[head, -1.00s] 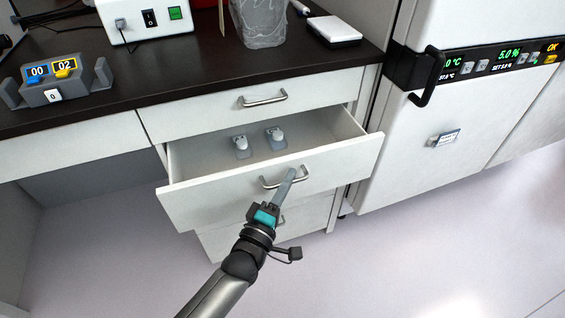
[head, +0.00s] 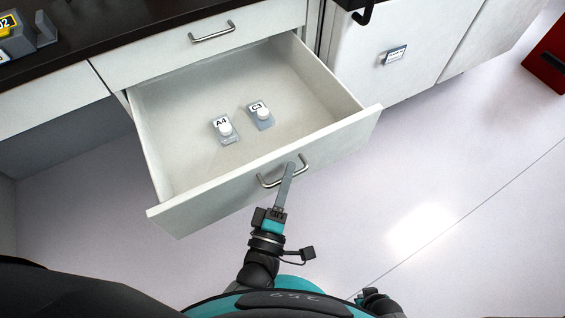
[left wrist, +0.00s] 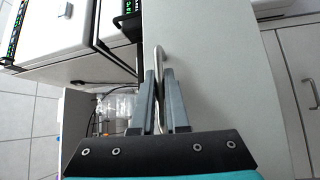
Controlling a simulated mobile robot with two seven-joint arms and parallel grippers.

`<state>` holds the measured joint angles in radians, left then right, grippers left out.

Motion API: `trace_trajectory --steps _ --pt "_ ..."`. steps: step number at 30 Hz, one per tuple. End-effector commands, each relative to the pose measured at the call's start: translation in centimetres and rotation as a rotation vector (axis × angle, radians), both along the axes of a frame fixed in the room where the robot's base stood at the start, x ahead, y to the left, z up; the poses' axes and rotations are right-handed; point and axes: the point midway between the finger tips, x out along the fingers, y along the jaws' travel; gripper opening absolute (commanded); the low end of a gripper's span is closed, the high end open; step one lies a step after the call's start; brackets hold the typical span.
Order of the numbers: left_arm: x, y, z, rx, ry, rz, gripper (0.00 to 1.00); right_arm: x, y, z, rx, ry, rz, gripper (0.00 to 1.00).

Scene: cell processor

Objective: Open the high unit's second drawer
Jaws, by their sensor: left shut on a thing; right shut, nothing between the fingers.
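The second drawer (head: 180,221) of the white unit is pulled well out, and its inside shows in the head view. Its front also shows beside the fingers in the left wrist view (left wrist: 225,75). My left gripper (head: 290,168) is shut on the drawer's metal bar handle (head: 268,184). In the left wrist view the handle (left wrist: 160,55) runs between the two fingers. My right gripper (head: 371,297) shows only in small part low in the head view; its fingertips are hard to make out.
Two small grey holders, labelled A4 (head: 223,129) and C3 (head: 261,115), stand in the drawer. A shut drawer (head: 170,50) is above it. A white cabinet (head: 400,45) stands to the right. Open floor (head: 440,180) lies at the right.

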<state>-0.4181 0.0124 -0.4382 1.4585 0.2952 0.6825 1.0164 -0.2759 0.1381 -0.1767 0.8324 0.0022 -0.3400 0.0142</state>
Motion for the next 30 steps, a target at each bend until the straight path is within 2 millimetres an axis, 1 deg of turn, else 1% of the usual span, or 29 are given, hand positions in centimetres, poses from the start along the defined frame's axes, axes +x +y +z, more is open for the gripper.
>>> trace_trajectory --steps 14,15,21,22,30 --pt "-0.25 -0.15 -0.02 0.0 0.0 0.0 0.0 -0.16 -0.04 -0.05 0.0 0.001 0.001 0.0" --pt "-0.24 -0.15 -0.02 0.0 0.0 0.0 0.17 -0.16 -0.04 -0.05 0.0 0.001 0.001 0.0" --pt "-0.23 -0.15 -0.02 0.0 0.0 0.0 0.39 -0.16 -0.04 -0.05 0.0 0.001 0.001 0.0" --pt "-0.23 -0.15 -0.01 0.0 0.0 0.0 0.41 -0.15 -0.04 -0.05 0.0 0.001 0.001 0.0" --pt "-0.2 -0.16 -0.03 0.0 0.0 0.0 0.41 -0.12 -0.05 -0.06 0.0 0.001 0.0 0.0"
